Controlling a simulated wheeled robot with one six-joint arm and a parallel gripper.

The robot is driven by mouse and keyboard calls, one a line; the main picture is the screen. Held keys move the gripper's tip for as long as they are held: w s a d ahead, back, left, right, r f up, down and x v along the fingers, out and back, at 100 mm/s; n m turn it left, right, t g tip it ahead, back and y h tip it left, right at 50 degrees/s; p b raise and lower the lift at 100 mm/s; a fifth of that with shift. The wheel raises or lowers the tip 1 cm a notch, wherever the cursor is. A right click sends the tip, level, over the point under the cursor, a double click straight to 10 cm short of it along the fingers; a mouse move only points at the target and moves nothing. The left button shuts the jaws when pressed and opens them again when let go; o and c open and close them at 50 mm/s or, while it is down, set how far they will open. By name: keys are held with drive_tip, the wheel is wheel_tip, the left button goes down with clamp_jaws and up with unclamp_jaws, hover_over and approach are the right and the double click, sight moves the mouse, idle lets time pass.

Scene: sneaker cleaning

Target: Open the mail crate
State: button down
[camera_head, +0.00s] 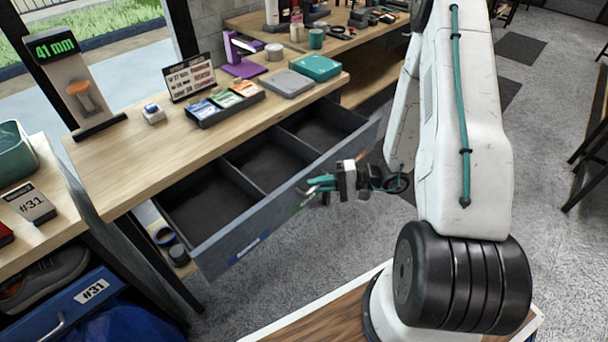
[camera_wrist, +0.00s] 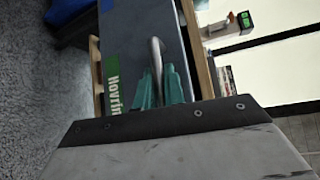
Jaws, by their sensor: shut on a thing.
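A grey drawer (camera_head: 275,222) with several dark, empty compartments stands pulled far out from under the wooden bench. Its front panel (camera_wrist: 125,30) fills the upper middle of the wrist view. My gripper (camera_head: 318,184) is at the drawer's front, with its teal fingers (camera_wrist: 158,88) shut on the metal handle (camera_wrist: 157,55). A blue bin (camera_head: 62,312) with a #31 label and a handle stands at the lower left, apart from my gripper. Nothing in view is clearly marked as a mail crate.
On the bench (camera_head: 125,170) stand a card tray (camera_head: 225,104), a teal case (camera_head: 316,67), a grey box (camera_head: 287,83), a purple stand (camera_head: 240,58) and a 41 mm display (camera_head: 72,80). A dark shoe (camera_head: 45,278) is at the lower left. Grey floor is clear before the drawer.

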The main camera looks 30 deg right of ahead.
drive_tip(key=shift+s+d, duration=0.2)
drive_tip(key=shift+s, duration=0.35)
drive_tip(key=shift+s+d, duration=0.2)
drive_tip(key=shift+s, duration=0.3)
drive_tip(key=c, duration=1.8)
unclamp_jaws()
drive_tip(key=shift+o, duration=0.2)
drive_tip(key=v, duration=0.8)
